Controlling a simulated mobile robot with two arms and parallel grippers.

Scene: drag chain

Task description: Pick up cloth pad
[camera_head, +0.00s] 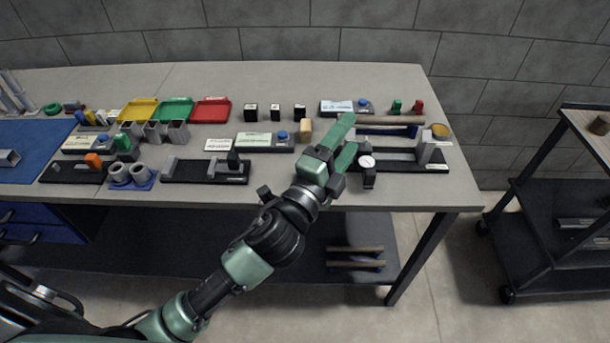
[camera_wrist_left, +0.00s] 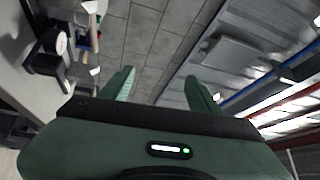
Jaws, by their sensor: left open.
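A small tan upright piece (camera_head: 305,130) stands on the bench just left of my left gripper's fingers in the head view; it may be the cloth pad, but I cannot tell for certain. My left gripper (camera_head: 348,135) is open and empty, reaching in over the right part of the bench. In the left wrist view its two green fingers (camera_wrist_left: 160,85) stand apart with nothing between them, and no cloth pad is recognisable there. My right gripper is not in view.
A black fixture with a round dial (camera_head: 367,164) stands close to the left gripper. A grey clamp rail (camera_head: 425,152) is at the right. Red (camera_head: 211,110), green (camera_head: 176,110) and yellow (camera_head: 138,110) trays lie at the back left. The bench's front middle edge is mostly clear.

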